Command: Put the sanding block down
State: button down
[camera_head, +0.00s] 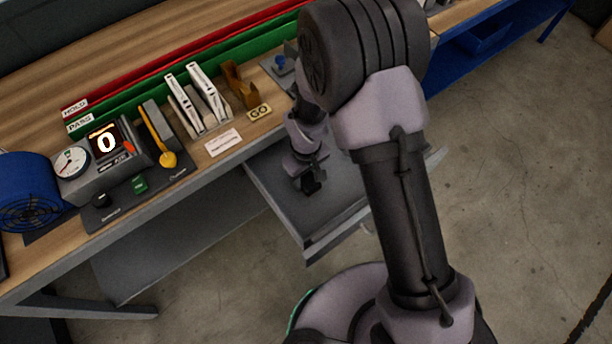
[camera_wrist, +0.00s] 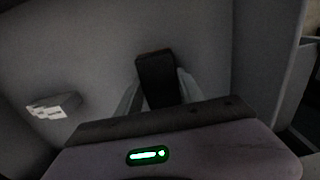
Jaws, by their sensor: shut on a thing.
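The sanding block (camera_wrist: 156,72) is a dark block with a brownish far edge, seen in the wrist view. My gripper (camera_wrist: 158,92) is shut on it, with one grey finger on each side. In the head view my gripper (camera_head: 311,183) is over the open grey drawer (camera_head: 345,232) under the bench, pointing down into it. The block is small and dark there, hard to tell from the fingers. I cannot tell whether it touches the drawer floor.
A small pale box with a label (camera_wrist: 54,106) lies in the drawer, left of the block in the wrist view. Drawer floor around the block is bare. The bench top (camera_head: 190,45) carries a gauge unit (camera_head: 72,162), white upright holders (camera_head: 208,95) and a yellow-handled tool (camera_head: 158,135).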

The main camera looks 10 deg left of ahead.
jog(key=shift+f, duration=0.2)
jog(key=c, duration=0.7)
grip_release()
jog(key=shift+r, duration=0.15)
notch_tip(320, 180, up, 11)
jog(key=p, duration=0.4)
notch_tip(320, 180, up, 10)
jog(key=m+t, duration=0.1)
jog(key=m, duration=0.2)
send_over(306, 177)
jog(key=w+d, duration=0.2)
jog(key=d, duration=0.2)
jog(key=s+d+r+m+y, duration=0.1)
jog(key=d+r+m, duration=0.1)
jog(key=d+r, duration=0.4)
jog(key=s+d+r+m+t, duration=0.1)
jog(key=s+d+r+m, duration=0.2)
jog(key=s+r, duration=0.1)
jog(key=s+d+r+m+t, duration=0.2)
jog(key=s+d+r+m, duration=0.1)
jog(key=s+r, duration=0.2)
jog(key=s+d+r+m+t+y, duration=0.1)
jog(key=s+d+r+m, duration=0.2)
jog(key=s+r, duration=0.1)
jog(key=shift+s+d+r+t, duration=0.2)
jog(key=shift+s+t, duration=0.05)
jog(key=shift+t, duration=0.15)
